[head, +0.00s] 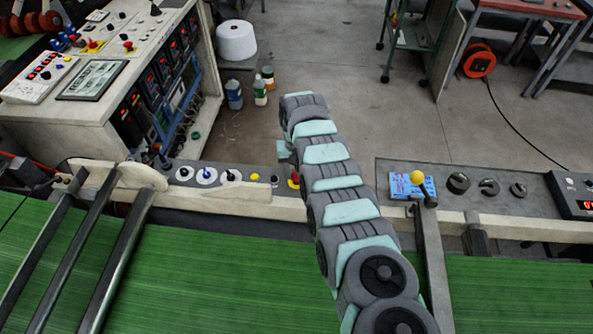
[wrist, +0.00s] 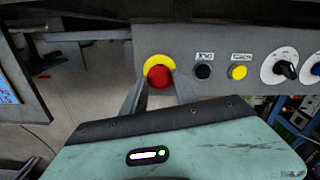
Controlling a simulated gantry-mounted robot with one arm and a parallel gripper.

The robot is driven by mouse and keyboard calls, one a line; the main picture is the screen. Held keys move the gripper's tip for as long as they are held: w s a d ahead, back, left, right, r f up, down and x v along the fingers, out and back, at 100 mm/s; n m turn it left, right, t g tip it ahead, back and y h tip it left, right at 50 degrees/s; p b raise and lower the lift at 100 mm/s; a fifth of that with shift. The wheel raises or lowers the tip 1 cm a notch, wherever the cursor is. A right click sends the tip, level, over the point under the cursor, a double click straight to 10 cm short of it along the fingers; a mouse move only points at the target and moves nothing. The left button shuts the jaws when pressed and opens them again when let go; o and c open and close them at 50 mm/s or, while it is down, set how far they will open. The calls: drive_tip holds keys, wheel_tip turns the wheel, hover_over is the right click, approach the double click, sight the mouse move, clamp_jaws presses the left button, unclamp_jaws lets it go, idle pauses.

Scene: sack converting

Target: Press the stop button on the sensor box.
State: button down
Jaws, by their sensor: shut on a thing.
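The red stop button (wrist: 159,76) with a yellow ring sits on the grey sensor box (wrist: 216,55). In the wrist view my gripper (wrist: 160,88) has a finger on each side of the red button and is shut on it. In the head view the box's grey face (head: 264,190) runs along the machine's far edge. There, the red and yellow button (head: 294,181) shows only in part beside my arm, which hides much of the gripper.
A black button (wrist: 204,71), a yellow button (wrist: 239,72) and a black knob (wrist: 287,70) sit beside the stop button. In the head view, green sheeting (head: 210,280) lies in front, and a yellow-topped lever (head: 417,178) stands to the right.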

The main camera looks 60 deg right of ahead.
sight(296, 175)
drive_tip(key=shift+f, duration=0.55)
drive_tip(key=c, duration=0.9)
unclamp_jaws()
drive_tip(key=shift+c, duration=0.2)
drive_tip(key=shift+r, duration=0.15)
wheel_tip(296, 175, up, 11)
drive_tip(key=p, duration=0.1)
drive_tip(key=shift+f+p, duration=0.2)
drive_tip(key=shift+p, duration=0.15)
